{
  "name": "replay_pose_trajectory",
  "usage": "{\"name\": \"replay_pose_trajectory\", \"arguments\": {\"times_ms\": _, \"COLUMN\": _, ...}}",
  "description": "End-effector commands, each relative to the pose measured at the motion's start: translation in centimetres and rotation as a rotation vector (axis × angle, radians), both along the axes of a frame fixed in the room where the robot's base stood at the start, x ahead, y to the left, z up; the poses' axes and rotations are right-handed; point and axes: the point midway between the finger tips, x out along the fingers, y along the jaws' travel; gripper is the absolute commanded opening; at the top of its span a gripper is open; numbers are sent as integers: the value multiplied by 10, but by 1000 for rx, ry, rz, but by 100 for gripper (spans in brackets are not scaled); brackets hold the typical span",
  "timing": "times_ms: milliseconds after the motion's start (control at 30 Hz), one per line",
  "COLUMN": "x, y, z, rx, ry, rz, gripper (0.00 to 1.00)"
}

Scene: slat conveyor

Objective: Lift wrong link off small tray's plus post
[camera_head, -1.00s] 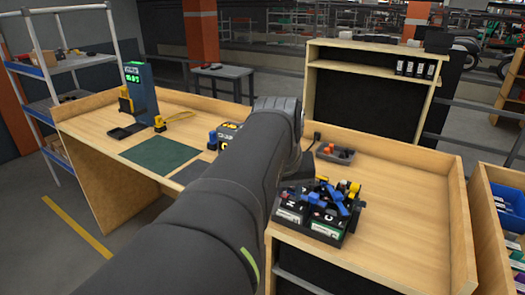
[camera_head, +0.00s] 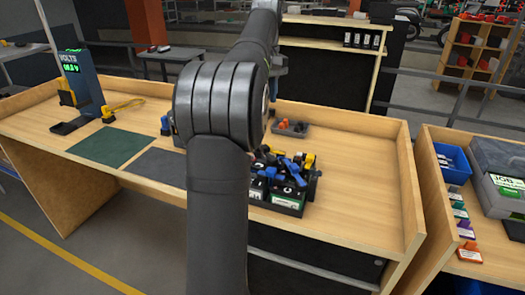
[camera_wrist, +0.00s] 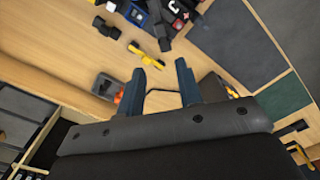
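My gripper (camera_wrist: 160,74) is open, its two dark fingers apart with nothing between them in the wrist view. In the head view my arm hides it. A small grey tray (camera_head: 299,130) with orange pieces (camera_head: 283,123) sits near the back of the bench. It also shows in the wrist view (camera_wrist: 104,86), left of my fingers. A yellow link (camera_wrist: 149,55) lies beyond the fingertips; a yellow piece shows in the head view (camera_head: 308,160), by the black battery tray (camera_head: 289,210). I cannot make out the plus post or which link is wrong.
Blue and black pieces crowd the battery tray (camera_wrist: 163,32). A green mat (camera_head: 108,145) and a grey mat (camera_head: 158,166) lie left. A volt meter stand (camera_head: 82,85) and a yellow-handled tool (camera_head: 122,108) stand farther left. The bench's right side is clear, inside a raised rim (camera_head: 408,190).

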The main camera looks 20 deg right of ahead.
Motion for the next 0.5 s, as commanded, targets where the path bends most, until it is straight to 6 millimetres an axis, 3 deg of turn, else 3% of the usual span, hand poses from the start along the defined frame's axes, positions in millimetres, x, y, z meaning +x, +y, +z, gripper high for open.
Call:
{"name": "replay_pose_trajectory", "arguments": {"times_ms": 167, "x": 1, "y": -2, "z": -17, "rx": 4, "ry": 5, "rz": 5, "gripper": 33}}
{"name": "replay_pose_trajectory", "arguments": {"times_ms": 500, "x": 1, "y": -1, "z": -90, "rx": 4, "ry": 5, "rz": 4, "gripper": 33}}
